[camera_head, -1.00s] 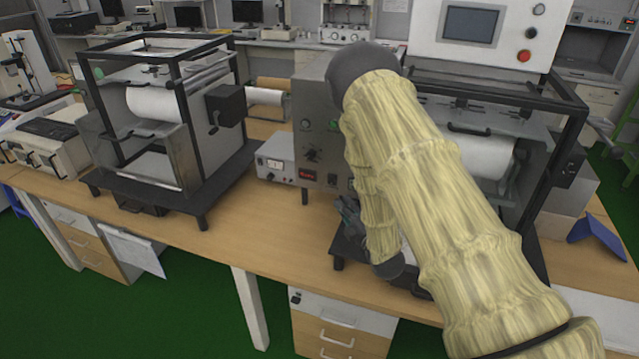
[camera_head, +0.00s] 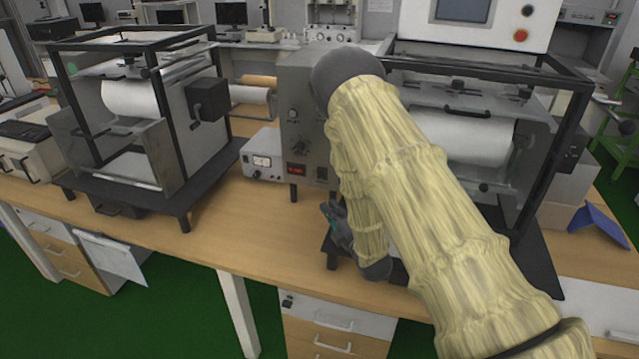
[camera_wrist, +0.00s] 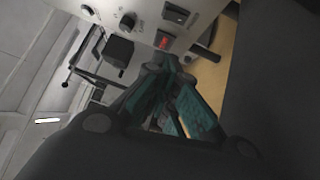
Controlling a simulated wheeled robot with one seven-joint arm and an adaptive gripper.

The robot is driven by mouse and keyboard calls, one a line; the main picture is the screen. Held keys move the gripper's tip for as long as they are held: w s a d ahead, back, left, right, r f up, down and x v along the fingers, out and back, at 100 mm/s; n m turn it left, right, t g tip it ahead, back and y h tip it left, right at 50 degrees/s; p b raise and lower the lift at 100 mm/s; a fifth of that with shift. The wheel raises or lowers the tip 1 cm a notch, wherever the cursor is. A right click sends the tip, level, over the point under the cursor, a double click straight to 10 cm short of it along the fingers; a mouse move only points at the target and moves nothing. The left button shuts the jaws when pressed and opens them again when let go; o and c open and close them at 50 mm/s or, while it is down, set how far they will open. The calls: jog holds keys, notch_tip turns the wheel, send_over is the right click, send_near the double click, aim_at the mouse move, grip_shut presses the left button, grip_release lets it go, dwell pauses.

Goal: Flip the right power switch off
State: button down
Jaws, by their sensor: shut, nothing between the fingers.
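The grey control panel (camera_head: 297,145) of the middle machine carries two small switches low on its face. The left one is lit red (camera_head: 297,169); the right one is dark (camera_head: 321,174). In the wrist view, which is rotated, the red switch (camera_wrist: 163,41) lies just beyond my fingers and the dark switch (camera_wrist: 176,13) is higher up. I cannot make out the dark switch's position. My gripper (camera_head: 331,211) is below and a little right of the switches, apparently apart from them. Its teal-padded fingers (camera_wrist: 158,80) are shut and empty.
A small white meter box (camera_head: 262,158) stands left of the panel. Framed roller machines stand to the left (camera_head: 150,120) and right (camera_head: 480,140). The wooden bench (camera_head: 235,220) is clear in front of the panel. My sleeved arm covers part of the right machine.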

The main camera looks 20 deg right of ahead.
aim_at(322, 175)
jog(key=d+p+x, duration=0.2)
jog(key=p+x, duration=0.3)
jog(key=x, duration=0.7)
jog(key=shift+w+d+r+p, duration=0.15)
jog(key=shift+w+d+p, duration=0.15)
jog(key=shift+w, duration=0.35)
jog(key=shift+w+b, duration=0.15)
jog(key=shift+b, duration=0.15)
